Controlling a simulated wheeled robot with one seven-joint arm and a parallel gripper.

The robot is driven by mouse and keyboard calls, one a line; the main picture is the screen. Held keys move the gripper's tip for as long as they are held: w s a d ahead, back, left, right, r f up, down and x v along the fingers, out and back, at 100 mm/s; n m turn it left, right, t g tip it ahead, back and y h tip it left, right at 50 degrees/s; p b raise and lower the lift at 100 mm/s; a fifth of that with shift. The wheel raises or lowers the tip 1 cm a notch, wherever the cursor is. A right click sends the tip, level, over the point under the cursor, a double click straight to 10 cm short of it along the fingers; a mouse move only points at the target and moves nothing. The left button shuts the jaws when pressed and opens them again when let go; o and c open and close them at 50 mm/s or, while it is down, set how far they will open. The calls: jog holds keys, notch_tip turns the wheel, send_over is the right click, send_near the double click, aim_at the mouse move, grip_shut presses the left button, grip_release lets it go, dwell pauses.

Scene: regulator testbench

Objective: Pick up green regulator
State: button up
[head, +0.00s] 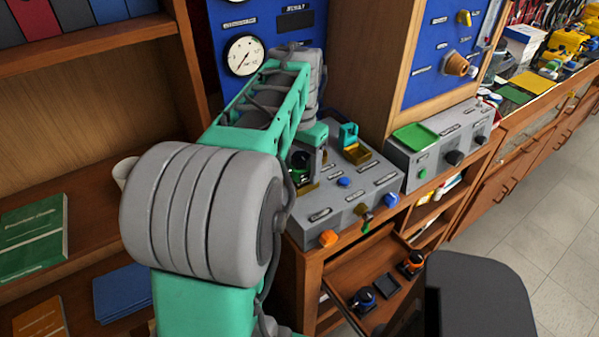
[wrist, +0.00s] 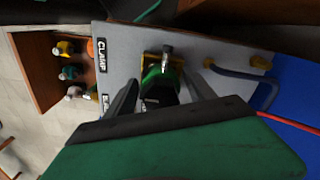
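The green regulator (wrist: 158,92), green and black with a metal stem on top, sits in a gold-coloured clamp mount on the grey test bench (wrist: 120,30) in the wrist view. My gripper (wrist: 162,80) is open, with one dark finger at each side of the regulator. A gap seems to show between the fingers and the regulator; contact cannot be made out. In the head view my arm reaches over the bench (head: 337,200), and my gripper and the regulator are small, dark and partly hidden there.
A teal and gold fixture (head: 352,143) stands close to the right of my gripper. A blue gauge panel (head: 225,30) rises behind. Below, an open drawer (head: 345,275) holds a blue-black part (head: 364,299) and an orange-black part (head: 411,263). A grey control box (head: 440,145) stands right.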

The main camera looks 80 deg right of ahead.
grip_shut()
dwell(0.5)
